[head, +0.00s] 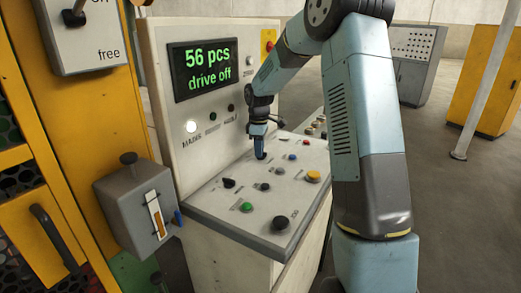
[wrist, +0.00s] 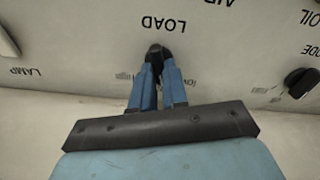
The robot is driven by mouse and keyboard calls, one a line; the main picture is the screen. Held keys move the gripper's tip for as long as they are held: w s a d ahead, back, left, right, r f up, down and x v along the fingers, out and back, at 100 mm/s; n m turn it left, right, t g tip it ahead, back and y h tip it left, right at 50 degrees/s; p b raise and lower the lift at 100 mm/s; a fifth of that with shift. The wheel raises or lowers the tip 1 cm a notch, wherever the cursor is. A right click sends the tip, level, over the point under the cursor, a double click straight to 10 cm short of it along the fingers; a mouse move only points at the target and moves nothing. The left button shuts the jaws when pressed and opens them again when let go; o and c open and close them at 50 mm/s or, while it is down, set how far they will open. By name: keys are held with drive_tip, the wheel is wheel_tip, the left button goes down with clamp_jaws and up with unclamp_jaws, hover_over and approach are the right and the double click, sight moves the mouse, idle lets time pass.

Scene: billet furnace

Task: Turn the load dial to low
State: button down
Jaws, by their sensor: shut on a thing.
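The load dial (wrist: 157,50) is a small black knob below the word LOAD in the wrist view, which shows upside down. My gripper (wrist: 156,62) has its two blue fingers closed around this knob. The fingers hide most of the knob and part of the small scale marks beside it. In the head view my gripper (head: 261,155) reaches down to the back part of the sloping control desk (head: 220,205). The dial itself is hidden behind the fingers there, and I cannot read its setting.
Another black knob (wrist: 301,82) sits beside the load dial in the wrist view. The desk holds a green button (head: 247,207), a yellow button (head: 313,176) and several knobs. The upright panel's display (head: 207,68) reads "56 pcs drive off". A grey lever box (head: 137,210) stands left.

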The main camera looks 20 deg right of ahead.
drive_tip(key=n, duration=0.5)
drive_tip(key=shift+d, duration=0.1)
drive_tip(key=shift+n, duration=0.3)
idle(0.4)
drive_tip(key=c, duration=1.1)
unclamp_jaws()
drive_tip(key=shift+s, duration=0.1)
drive_tip(key=shift+c, duration=0.2)
wheel_tip(320, 180, up, 14)
drive_tip(key=shift+f, duration=0.15)
